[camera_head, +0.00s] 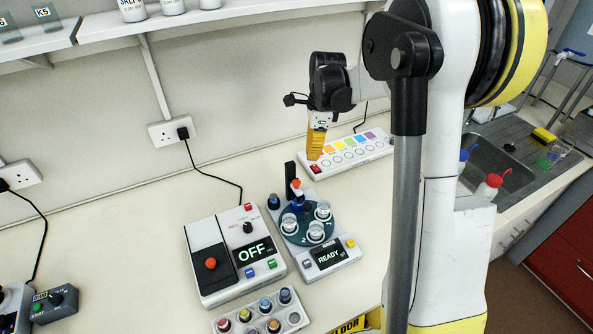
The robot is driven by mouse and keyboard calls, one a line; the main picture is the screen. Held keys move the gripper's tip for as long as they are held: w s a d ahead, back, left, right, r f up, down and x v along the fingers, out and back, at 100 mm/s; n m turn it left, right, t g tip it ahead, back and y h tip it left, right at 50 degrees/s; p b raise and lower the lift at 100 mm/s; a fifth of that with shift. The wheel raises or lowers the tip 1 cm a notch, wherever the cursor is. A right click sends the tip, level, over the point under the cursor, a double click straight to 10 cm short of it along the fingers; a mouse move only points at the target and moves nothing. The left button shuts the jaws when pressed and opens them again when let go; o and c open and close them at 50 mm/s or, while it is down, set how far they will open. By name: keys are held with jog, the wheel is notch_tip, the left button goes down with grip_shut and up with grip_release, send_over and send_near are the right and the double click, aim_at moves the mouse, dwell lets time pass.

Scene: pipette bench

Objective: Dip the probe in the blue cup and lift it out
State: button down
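My gripper (317,140) is in the air above the back of the bench, pointing down. It is dark at the wrist with a yellow lower part. It is too small to tell whether its fingers are open or hold anything. In front of it stands a sampler device with a dark round plate (302,239) carrying several clear cups. A black post (290,174) rises behind the plate. Beside it is a small orange-topped piece (296,184), possibly the probe. Just below it is a blue item (298,204), possibly the blue cup. My gripper is apart from both.
A box reading OFF (213,245) stands left of the sampler, whose screen reads READY (328,254). A rack of coloured vials (297,318) is in front. A white strip with coloured squares (350,153) lies behind. A sink (500,150) is at the right.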

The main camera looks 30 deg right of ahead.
jog(key=shift+d+r, duration=0.15)
jog(key=shift+r, duration=1.55)
jog(key=s+a+n+t+h+b, duration=0.1)
jog(key=s+a+n+t+b, duration=0.2)
jog(key=s+a+n+b, duration=0.65)
jog(key=s+a+f+n+t+b, duration=0.3)
jog(key=s+a+f+n, duration=0.3)
jog(key=s+n, duration=0.6)
notch_tip(320, 180, down, 2)
jog(key=shift+f+n+t+b, duration=0.1)
jog(key=shift+n+t+b, duration=0.35)
jog(key=shift+b, duration=0.4)
